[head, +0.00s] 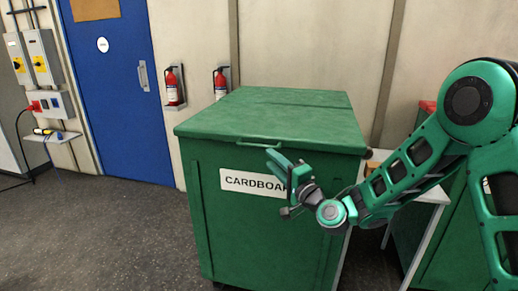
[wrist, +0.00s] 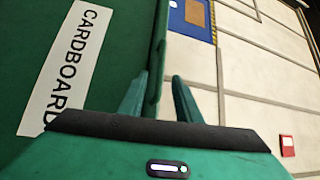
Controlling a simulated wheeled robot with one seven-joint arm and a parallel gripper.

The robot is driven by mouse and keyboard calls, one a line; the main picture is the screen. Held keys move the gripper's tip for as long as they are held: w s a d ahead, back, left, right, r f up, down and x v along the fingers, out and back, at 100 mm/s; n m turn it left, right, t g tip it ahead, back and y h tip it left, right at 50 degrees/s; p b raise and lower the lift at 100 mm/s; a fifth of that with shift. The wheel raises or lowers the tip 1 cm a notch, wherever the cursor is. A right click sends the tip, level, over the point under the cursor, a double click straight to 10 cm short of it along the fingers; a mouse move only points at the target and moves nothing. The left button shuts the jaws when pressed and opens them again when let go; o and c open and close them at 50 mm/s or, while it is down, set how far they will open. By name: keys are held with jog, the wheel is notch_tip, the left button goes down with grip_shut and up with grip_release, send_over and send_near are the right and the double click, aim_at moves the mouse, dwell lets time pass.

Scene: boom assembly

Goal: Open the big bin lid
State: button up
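The big green bin (head: 220,235) stands in the middle of the head view, with a white CARDBOARD label (head: 240,182) on its front. Its green lid (head: 270,112) lies flat and closed, with a thin handle (head: 258,144) at the front edge. My gripper (head: 278,160) is just in front of the bin, right of the handle and below the lid's front edge. In the wrist view my gripper (wrist: 157,92) has its two fingers apart, one on each side of the lid edge in the picture. I cannot tell whether they touch it. The label (wrist: 68,62) also shows there.
A white table (head: 425,192) and another green bin (head: 445,235) stand close on the right, behind my arm. A blue door (head: 110,110) and fire extinguishers (head: 171,86) are at the back wall. The floor (head: 110,235) on the left is clear.

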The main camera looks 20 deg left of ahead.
aim_at(258, 146)
jog(key=x, duration=1)
jog(key=shift+d, duration=0.1)
grip_shut()
